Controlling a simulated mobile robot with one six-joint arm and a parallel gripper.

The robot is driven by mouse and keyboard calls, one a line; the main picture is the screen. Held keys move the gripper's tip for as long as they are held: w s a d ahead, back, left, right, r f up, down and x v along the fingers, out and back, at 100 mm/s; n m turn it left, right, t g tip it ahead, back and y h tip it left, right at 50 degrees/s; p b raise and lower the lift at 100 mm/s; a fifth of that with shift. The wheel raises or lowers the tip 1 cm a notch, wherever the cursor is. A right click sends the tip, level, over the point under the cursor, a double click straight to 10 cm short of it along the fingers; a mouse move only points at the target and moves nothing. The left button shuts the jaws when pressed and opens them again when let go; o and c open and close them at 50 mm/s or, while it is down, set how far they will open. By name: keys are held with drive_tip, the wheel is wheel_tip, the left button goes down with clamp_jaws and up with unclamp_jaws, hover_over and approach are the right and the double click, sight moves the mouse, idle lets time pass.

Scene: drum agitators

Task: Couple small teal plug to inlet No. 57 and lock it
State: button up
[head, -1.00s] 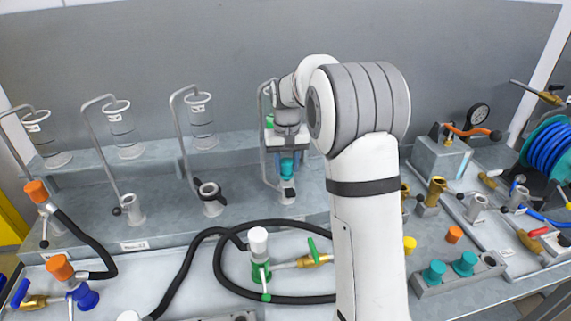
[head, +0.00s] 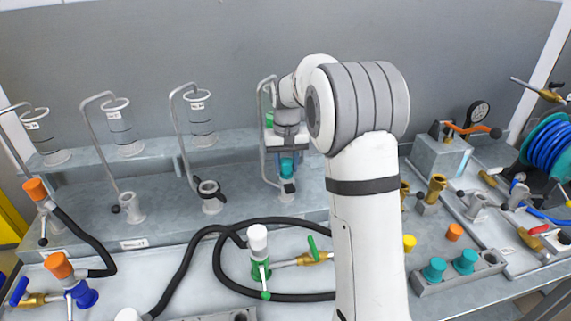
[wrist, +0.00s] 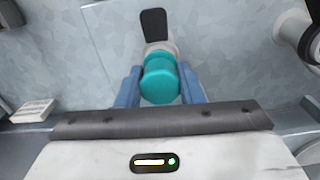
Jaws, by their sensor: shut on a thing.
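My gripper (wrist: 160,88) points down, its two blue fingers shut on a small teal plug (wrist: 158,82). The plug also shows below the gripper in the head view (head: 287,167). Directly beneath it is a grey inlet (head: 287,188) with a dark lever (wrist: 154,24), which sticks out away from the plug in the wrist view. The plug lines up with the inlet; I cannot tell how deep it sits. Part of the inlet is hidden by the plug. I cannot clearly read a number at this inlet.
Other grey inlets (head: 209,196) (head: 131,207) stand to the left, with glass cylinders and bent pipes behind. Two larger teal plugs (head: 434,269) (head: 465,262) sit in a grey block at right. A black hose (head: 220,262) with a white-topped valve (head: 259,254) lies in front.

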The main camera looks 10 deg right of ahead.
drive_tip(key=shift+f, duration=0.2)
drive_tip(key=o, duration=1.1)
drive_tip(key=shift+c, duration=0.2)
drive_tip(key=shift+r, duration=0.15)
wheel_tip(320, 180, up, 8)
drive_tip(key=p, duration=0.6)
